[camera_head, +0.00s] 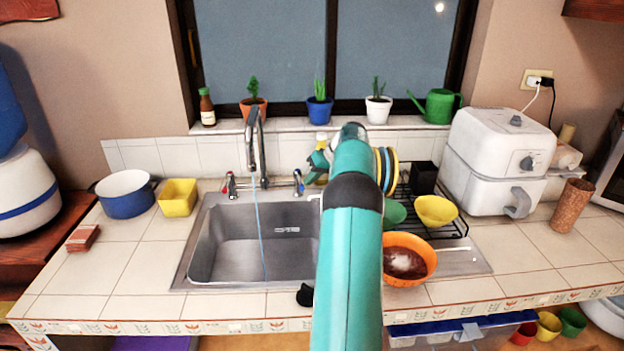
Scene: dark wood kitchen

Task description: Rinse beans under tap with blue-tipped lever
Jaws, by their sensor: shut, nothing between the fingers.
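The chrome tap (255,145) arches over the steel sink (245,240). A thin blue stream of water (260,235) runs from it into the basin. The blue-tipped lever (298,182) stands right of the tap and the red-tipped lever (230,184) left of it. The orange bowl (425,268) with brown beans (400,255) and something white inside sits on the counter right of the sink, partly behind my arm. My gripper (318,168) is shut and empty, just right of the blue-tipped lever. My arm hides part of it, and I cannot tell if it touches the lever.
A dish rack (455,225) with a yellow bowl (436,210) and a green bowl (395,213) stands behind the orange bowl. A white air fryer (500,150) is at right. A blue-white pot (126,195) and yellow container (178,197) stand left. The left front counter is mostly clear.

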